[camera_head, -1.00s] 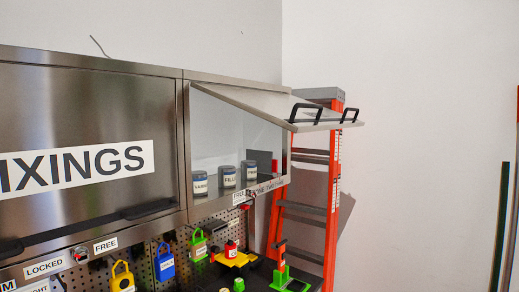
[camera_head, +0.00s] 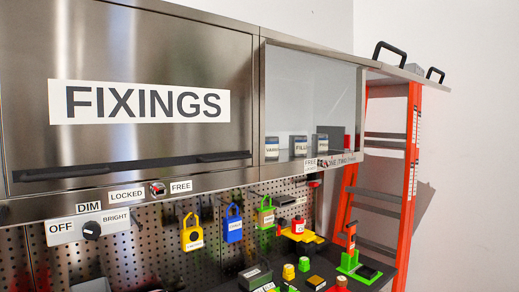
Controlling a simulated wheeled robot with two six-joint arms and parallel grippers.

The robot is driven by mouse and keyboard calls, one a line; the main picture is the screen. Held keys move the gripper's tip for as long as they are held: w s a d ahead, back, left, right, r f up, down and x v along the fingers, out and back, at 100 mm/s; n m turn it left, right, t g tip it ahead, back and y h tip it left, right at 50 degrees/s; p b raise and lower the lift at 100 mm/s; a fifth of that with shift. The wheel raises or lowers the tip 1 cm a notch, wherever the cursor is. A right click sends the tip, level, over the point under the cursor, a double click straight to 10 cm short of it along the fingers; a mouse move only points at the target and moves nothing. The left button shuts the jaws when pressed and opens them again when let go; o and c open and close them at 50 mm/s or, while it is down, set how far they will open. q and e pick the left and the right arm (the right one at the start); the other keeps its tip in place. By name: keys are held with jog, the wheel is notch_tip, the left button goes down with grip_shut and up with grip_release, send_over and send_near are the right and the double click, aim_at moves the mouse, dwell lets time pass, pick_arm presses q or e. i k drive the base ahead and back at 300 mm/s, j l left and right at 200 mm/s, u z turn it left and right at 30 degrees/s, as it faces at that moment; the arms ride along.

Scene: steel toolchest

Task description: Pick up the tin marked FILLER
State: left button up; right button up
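The tin marked FILLER (camera_head: 300,147) stands upright in the open cabinet compartment at the right, its label cut off to "FILL". A tin whose label reads as "VARN" (camera_head: 272,149) stands to its left, and a third tin (camera_head: 322,143) to its right. Neither of my grippers shows in the head view.
The shut cabinet door marked FIXINGS (camera_head: 140,101) fills the left. Below are a dimmer knob (camera_head: 91,230), several coloured padlocks (camera_head: 233,225) on a pegboard, and a cluttered worktop. An orange ladder (camera_head: 408,185) stands at the right.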

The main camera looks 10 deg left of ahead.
aim_at(297, 144)
jog(key=i+l+u, duration=0.15)
jog(key=l+u, duration=0.3)
jog(key=i+l+u, duration=0.1)
jog(key=l+u, duration=0.4)
jog(key=l, duration=0.2)
jog(key=l+u, duration=0.45)
jog(key=k+l, duration=0.05)
jog(key=l, duration=0.05)
